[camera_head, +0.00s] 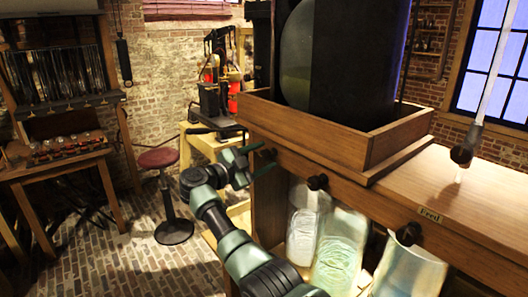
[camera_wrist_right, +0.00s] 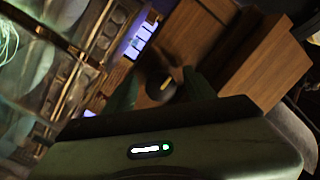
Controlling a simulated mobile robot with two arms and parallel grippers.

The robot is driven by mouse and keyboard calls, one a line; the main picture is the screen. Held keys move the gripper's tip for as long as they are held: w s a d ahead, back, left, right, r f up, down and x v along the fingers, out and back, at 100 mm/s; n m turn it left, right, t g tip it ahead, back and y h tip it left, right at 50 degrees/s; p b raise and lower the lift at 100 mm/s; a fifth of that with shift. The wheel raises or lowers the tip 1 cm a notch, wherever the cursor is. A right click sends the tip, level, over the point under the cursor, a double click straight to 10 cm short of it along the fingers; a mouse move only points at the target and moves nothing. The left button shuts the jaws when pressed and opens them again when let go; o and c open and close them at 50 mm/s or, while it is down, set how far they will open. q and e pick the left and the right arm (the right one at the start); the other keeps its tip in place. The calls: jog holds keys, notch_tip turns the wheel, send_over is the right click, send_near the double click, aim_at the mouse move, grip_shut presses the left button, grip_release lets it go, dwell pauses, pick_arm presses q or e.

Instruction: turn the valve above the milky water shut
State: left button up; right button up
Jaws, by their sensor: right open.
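Three dark round valve knobs stick out along the front of the wooden bench: a left knob (camera_head: 268,153), a middle knob (camera_head: 317,182) and a right knob (camera_head: 408,233). Glass jars stand below: a left jar (camera_head: 303,235), a pale greenish middle jar (camera_head: 338,255) and a whitish right jar (camera_head: 410,272). I cannot tell surely which water is the milky one. My right gripper (camera_head: 254,161) is open and empty at the left knob. In the right wrist view a dark knob (camera_wrist_right: 162,85) shows between its fingers, apparently untouched. My left gripper is not in view.
A large dark cylinder (camera_head: 360,60) stands in a wooden tray (camera_head: 320,143) on the bench. A red stool (camera_head: 158,158) and a side table (camera_head: 55,165) stand at the left; the brick floor between is clear.

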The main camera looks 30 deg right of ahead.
jog(key=shift+d, duration=0.3)
grip_shut()
jog(key=shift+f+m+b, duration=0.1)
jog(key=shift+m+b, duration=0.2)
jog(key=shift+b, duration=0.25)
jog(key=m+b, duration=0.5)
jog(key=b, duration=0.2)
jog(key=m+h+b, duration=0.1)
jog(key=m+b, duration=0.5)
jog(key=b, duration=0.1)
jog(key=shift+g, duration=0.3)
jog(key=m+b, duration=0.2)
jog(key=m, duration=0.2)
jog(key=shift+g, duration=0.3)
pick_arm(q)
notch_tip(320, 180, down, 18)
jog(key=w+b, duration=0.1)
pick_arm(e)
jog(key=shift+r+m, duration=0.25)
jog(key=shift+m, duration=1.45)
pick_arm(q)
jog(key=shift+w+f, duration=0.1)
pick_arm(e)
jog(key=shift+g, duration=0.3)
